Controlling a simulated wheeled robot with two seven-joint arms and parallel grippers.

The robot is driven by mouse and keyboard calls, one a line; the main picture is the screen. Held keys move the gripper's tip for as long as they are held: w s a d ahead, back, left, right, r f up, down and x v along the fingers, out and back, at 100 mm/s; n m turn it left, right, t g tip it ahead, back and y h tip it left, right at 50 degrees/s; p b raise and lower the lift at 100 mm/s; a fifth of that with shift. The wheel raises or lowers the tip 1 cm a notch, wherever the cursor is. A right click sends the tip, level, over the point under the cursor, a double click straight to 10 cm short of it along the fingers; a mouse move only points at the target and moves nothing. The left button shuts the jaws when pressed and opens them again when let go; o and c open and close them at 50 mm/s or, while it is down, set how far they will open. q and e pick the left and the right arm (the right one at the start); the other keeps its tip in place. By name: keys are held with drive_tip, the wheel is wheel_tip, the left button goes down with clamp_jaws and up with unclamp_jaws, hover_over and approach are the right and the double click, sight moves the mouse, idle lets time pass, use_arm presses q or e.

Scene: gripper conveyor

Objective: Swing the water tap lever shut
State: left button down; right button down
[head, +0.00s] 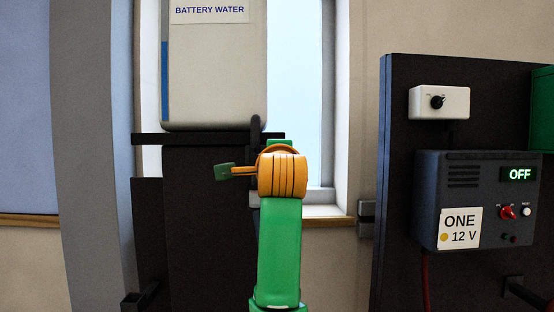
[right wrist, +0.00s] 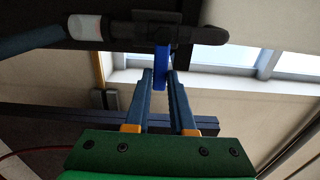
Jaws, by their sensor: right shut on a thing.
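The blue tap lever (right wrist: 161,66) shows in the right wrist view, below the dark tap body (right wrist: 155,32). My right gripper (right wrist: 162,78) is shut on the lever, with one finger on each side of it. In the head view my green and orange right arm reaches up in front of the water tank's stand and hides the gripper, the lever and most of the tap. My left gripper is in neither view.
A pale tank (head: 215,75) labelled BATTERY WATER sits on a dark stand (head: 195,220). A blue hose (right wrist: 35,38) with a white band meets the tap. To the right, a dark panel carries a grey control box (head: 470,190) reading OFF. A window stands behind.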

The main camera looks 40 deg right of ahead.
drive_tip(key=c, duration=0.8)
unclamp_jaws()
drive_tip(key=shift+f, duration=0.1)
drive_tip(key=shift+o, duration=0.2)
drive_tip(key=b+v, duration=0.3)
drive_tip(key=v, duration=0.4)
drive_tip(key=shift+b, duration=0.3)
